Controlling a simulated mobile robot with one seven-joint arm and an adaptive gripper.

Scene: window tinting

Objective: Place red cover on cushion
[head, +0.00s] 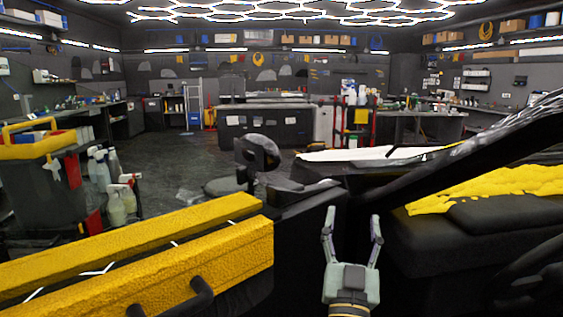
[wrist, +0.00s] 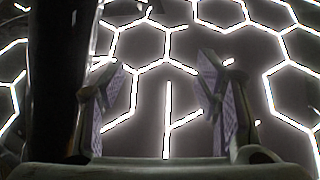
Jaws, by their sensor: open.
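My gripper (head: 353,213) is open and empty, its fingers pointing up, beside the open car door in the head view. The wrist view also shows its spread fingers (wrist: 158,75) with nothing between them, against the ceiling lights. I cannot pick out a red cover for certain. A red cloth-like piece (head: 73,171) hangs on the cart at the left, far from my gripper. No cushion is clearly identifiable; a black padded surface (head: 505,214) inside the car lies to the right of my gripper.
A yellow-trimmed door panel (head: 150,260) with a black handle fills the lower left. A dark car pillar (head: 440,150) slants at the right, above yellow trim (head: 480,187). A cart with a yellow tray (head: 40,150) and spray bottles (head: 116,195) stands left. Dark floor (head: 170,165) is open beyond.

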